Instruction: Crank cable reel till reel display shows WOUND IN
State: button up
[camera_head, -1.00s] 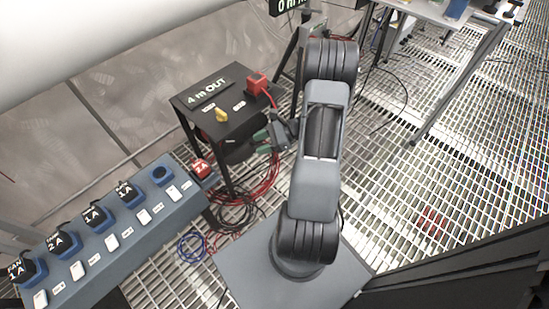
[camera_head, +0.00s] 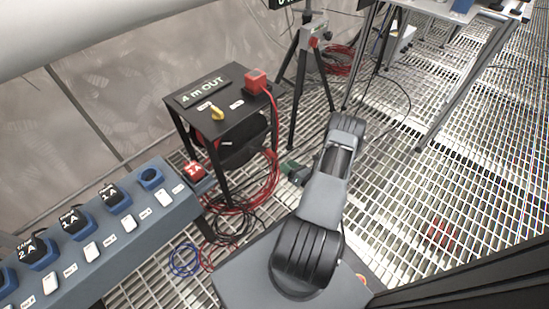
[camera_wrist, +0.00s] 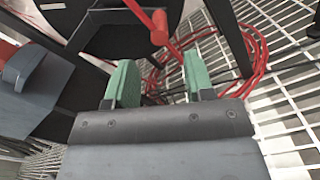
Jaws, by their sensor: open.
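The cable reel stands under a black table-like frame (camera_head: 243,104). Its display (camera_head: 206,91) reads "4 m OUT". The dark reel drum (camera_head: 240,140) shows below the frame's top. In the wrist view, a red crank arm with a round red knob (camera_wrist: 160,28) stands in front of the black reel disc (camera_wrist: 112,38). My gripper (camera_wrist: 158,84) is open, its green fingers apart and empty, with the knob just beyond and between them. In the head view my gripper (camera_head: 289,167) is beside the reel's lower right; its fingers are partly hidden.
Red cable (camera_head: 262,190) lies in loops on the grating by the frame's legs. A blue socket panel (camera_head: 110,228) stands at left. A tripod (camera_head: 298,85) is behind. A yellow knob (camera_head: 217,113) and a red box (camera_head: 255,82) are on the frame's top.

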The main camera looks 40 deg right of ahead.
aim_at(274, 156)
jog(key=w, duration=0.2)
jog(key=w+a+b, duration=0.1)
jog(key=w, duration=0.2)
jog(key=w+b, duration=0.1)
jog(key=w, duration=0.2)
jog(key=shift+a, duration=0.2)
jog(key=shift+c, duration=0.5)
grip_shut()
